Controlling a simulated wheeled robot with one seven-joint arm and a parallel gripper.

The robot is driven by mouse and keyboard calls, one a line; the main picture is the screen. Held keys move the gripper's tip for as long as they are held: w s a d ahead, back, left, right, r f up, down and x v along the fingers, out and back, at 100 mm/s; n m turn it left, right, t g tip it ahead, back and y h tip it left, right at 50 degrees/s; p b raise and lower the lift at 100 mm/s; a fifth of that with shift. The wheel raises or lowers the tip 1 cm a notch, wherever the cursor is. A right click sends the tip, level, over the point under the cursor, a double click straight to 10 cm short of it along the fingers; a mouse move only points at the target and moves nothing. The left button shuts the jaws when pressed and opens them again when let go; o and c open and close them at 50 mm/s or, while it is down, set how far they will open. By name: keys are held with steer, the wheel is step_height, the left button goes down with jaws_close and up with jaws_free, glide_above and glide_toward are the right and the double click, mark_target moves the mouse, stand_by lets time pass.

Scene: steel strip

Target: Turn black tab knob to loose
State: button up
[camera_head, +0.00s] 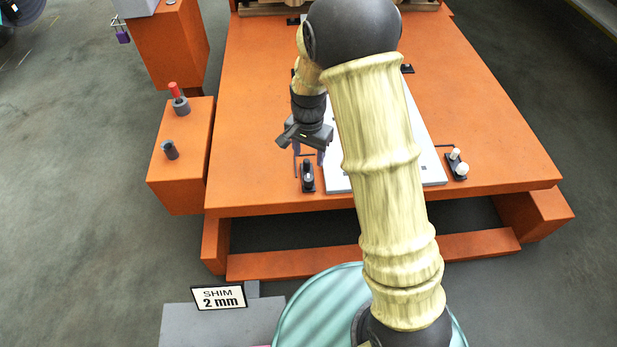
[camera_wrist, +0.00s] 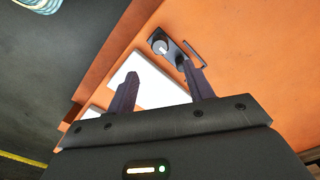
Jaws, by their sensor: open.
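A small black fixture with a tab knob (camera_head: 308,177) sits on the orange table near its front edge, by the left front corner of the white plate (camera_head: 337,182). In the wrist view the black fixture (camera_wrist: 170,48) shows beyond my fingertips, with a round grey top at its far end. A thin dark bracket outline lies beside it. My gripper (camera_head: 308,153) points down just behind and above the fixture. Its two dark purple fingers (camera_wrist: 158,68) are spread with nothing between them. The right finger overlaps the near end of the fixture in the wrist view. I cannot tell the tab's angle.
A black fixture with two white knobs (camera_head: 456,163) stands at the plate's right front corner. An orange side block (camera_head: 182,190) at left carries a red-topped peg and a dark peg. A "SHIM 2 mm" sign (camera_head: 219,298) stands at front left. The table's front strip is clear.

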mark_target(309, 178)
step_height(309, 178, down, 10)
steer(key=b, duration=0.3)
steer(key=shift+f, duration=0.1)
steer(key=c, duration=1)
